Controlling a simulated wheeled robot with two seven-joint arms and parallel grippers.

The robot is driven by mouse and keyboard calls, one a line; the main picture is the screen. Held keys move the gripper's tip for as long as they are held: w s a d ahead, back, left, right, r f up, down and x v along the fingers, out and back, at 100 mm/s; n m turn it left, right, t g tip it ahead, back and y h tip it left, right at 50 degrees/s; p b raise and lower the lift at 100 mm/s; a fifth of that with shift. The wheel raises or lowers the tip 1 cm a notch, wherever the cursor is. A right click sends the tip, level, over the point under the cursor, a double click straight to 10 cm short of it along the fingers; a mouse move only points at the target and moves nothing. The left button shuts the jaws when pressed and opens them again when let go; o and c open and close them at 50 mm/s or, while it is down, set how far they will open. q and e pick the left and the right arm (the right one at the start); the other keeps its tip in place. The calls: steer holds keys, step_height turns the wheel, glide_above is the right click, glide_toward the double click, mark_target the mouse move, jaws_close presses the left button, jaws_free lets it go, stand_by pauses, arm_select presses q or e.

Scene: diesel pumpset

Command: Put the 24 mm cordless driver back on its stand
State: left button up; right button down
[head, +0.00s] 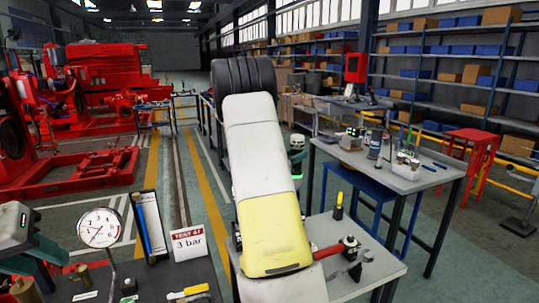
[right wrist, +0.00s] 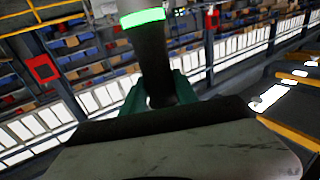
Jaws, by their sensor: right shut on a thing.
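In the right wrist view my right gripper (right wrist: 158,102) is shut on a dark grip between teal sides. This appears to be the cordless driver (right wrist: 152,58), with a pale end and a bright green light band. That link hides the right jaws and much of the tool there. I cannot read a size on it. I cannot make out an empty driver stand.
A red-handled tool (head: 335,249) lies on a grey bench. Another bench (head: 420,178) stands further right.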

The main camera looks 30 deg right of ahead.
steer(key=shift+f, duration=7.4)
steer(key=c, duration=0.9)
jaws_free()
steer(key=shift+o, duration=0.2)
steer(key=shift+f, duration=0.1)
steer(key=shift+a, duration=0.15)
steer(key=v, duration=0.7)
steer(key=shift+s+a, duration=0.15)
steer(key=shift+a, duration=0.1)
